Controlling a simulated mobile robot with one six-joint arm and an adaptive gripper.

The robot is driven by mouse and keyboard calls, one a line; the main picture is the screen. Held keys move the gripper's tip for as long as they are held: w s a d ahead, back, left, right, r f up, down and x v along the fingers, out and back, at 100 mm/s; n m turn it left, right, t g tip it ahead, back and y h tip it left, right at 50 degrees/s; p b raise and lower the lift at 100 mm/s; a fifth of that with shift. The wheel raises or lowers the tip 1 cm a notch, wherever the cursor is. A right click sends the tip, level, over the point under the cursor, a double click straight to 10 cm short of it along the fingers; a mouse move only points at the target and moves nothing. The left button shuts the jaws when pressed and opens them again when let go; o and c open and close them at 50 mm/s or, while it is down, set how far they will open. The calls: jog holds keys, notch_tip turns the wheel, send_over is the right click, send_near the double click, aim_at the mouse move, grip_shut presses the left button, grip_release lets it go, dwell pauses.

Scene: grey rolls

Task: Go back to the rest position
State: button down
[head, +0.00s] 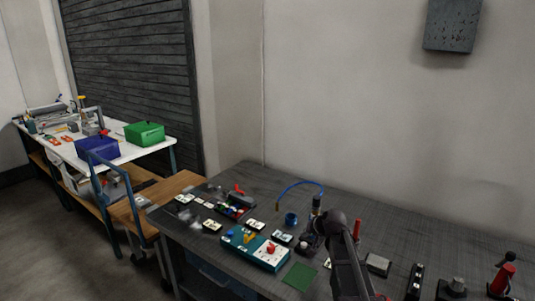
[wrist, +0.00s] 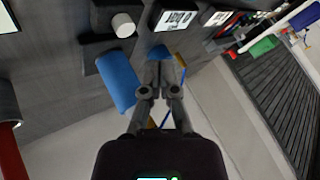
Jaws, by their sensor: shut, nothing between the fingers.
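My gripper (wrist: 158,65) shows in the middle of the wrist view, its two fingers together with nothing between them. It is over the dark grey workbench (head: 388,222). A blue cylinder (wrist: 118,80) lies just left of the fingers in the wrist view; I cannot tell its distance from them. In the head view my dark arm rises from the lower right over the bench, and the fingertips are hard to make out there.
A teal box with a white panel (head: 270,253), a green square (head: 299,276) and a blue cup (head: 291,219) are on the bench. Small dark devices stand at right. A white table (head: 66,151) with a blue bin (head: 97,150) and green bin (head: 145,133) is far left.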

jog(key=s+n+g+h+p, duration=0.2)
jog(key=s+g+h+p, duration=0.2)
jog(key=s, duration=2.2)
jog(key=g, duration=0.3)
jog(key=shift+s+d+n, duration=0.15)
jog(key=shift+d+n, duration=0.15)
jog(key=shift+s+f, duration=0.1)
dwell(1.1)
